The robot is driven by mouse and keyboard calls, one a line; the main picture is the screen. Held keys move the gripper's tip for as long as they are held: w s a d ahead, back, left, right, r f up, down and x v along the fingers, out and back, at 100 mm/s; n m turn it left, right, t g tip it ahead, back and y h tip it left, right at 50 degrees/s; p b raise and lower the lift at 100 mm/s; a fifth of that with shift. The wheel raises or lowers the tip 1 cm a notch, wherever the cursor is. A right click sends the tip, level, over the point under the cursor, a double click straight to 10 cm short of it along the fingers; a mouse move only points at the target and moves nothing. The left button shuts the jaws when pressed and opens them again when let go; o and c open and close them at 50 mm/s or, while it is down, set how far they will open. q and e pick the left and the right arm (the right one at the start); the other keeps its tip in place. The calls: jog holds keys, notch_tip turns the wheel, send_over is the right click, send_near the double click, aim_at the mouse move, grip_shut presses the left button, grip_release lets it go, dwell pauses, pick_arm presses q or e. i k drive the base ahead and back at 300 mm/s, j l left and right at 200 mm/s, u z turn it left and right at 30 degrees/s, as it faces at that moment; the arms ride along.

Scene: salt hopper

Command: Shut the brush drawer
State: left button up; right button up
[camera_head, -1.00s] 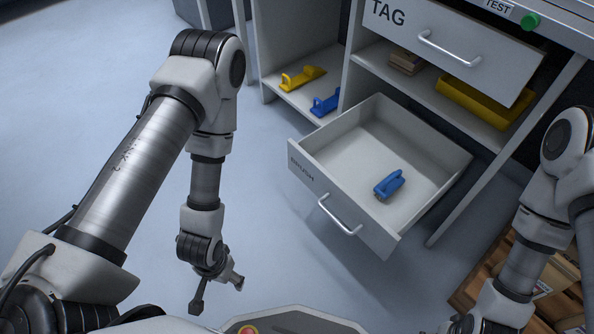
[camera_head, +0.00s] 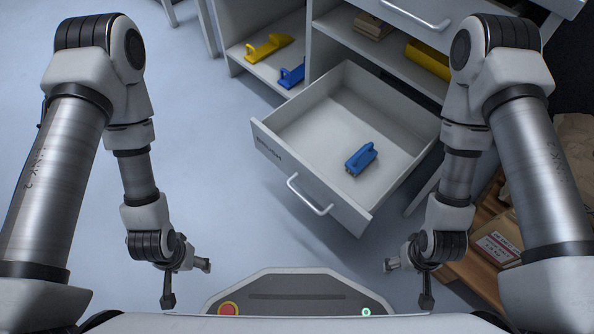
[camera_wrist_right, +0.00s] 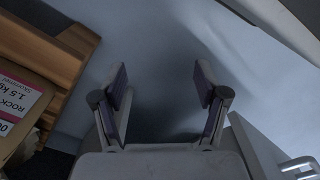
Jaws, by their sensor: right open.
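The brush drawer (camera_head: 346,213) is pulled out of the cabinet, its front labelled BRUSH and fitted with a silver bar handle (camera_head: 310,195). A blue brush (camera_head: 361,158) lies inside on the drawer floor. My left gripper (camera_head: 187,284) is open and empty, left of and nearer than the drawer front. My right gripper (camera_head: 408,284) is open and empty, to the right of and nearer than the drawer front. In the right wrist view its two fingers (camera_wrist_right: 160,84) are spread over bare floor. A pale panel with a handle (camera_wrist_right: 300,165) shows at lower right there, apparently the drawer front.
A yellow tool (camera_head: 268,46) and a blue one (camera_head: 292,75) sit on the shelf left of the drawer. A yellow bin (camera_head: 427,58) is on the shelf above. A wooden pallet with a labelled bag (camera_head: 497,240) stands at right. The floor at left is clear.

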aim_at(311, 137)
jog(key=k+j+u, duration=0.5)
jog(key=j, duration=0.25)
jog(key=j+u, duration=0.25)
jog(key=k+j, duration=0.05)
jog(key=j, duration=0.05)
